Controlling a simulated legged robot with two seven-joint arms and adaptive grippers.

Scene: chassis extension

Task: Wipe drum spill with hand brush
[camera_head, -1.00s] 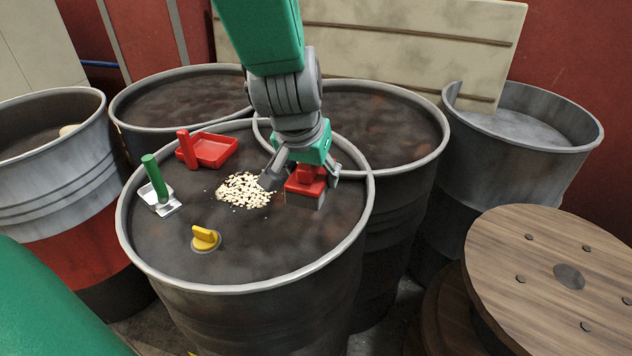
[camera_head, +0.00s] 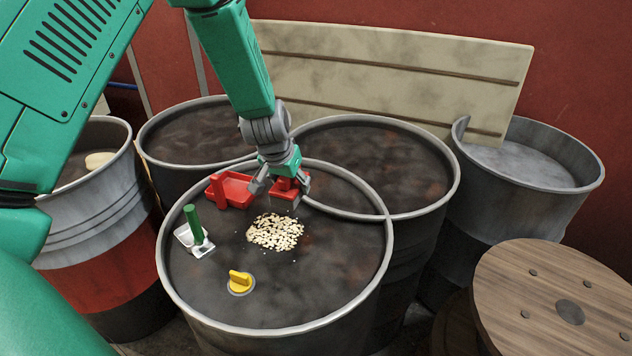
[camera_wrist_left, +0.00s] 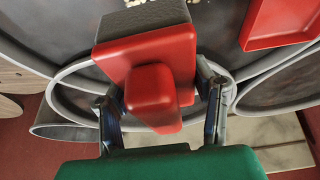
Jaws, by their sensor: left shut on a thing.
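My left gripper (camera_head: 281,184) is shut on the red hand brush (camera_head: 284,197), which has a grey bristle block on its underside. The brush is at the far side of the drum top, just behind the spill (camera_head: 275,232), a patch of pale granules. In the head view I cannot tell whether the bristles touch the drum top. The wrist view shows the brush (camera_wrist_left: 150,55) between both fingers, with a few granules at the top edge. The spill lies on the front drum's dark top (camera_head: 330,265). My right gripper is not in view.
A red dustpan (camera_head: 232,191) lies left of the brush.

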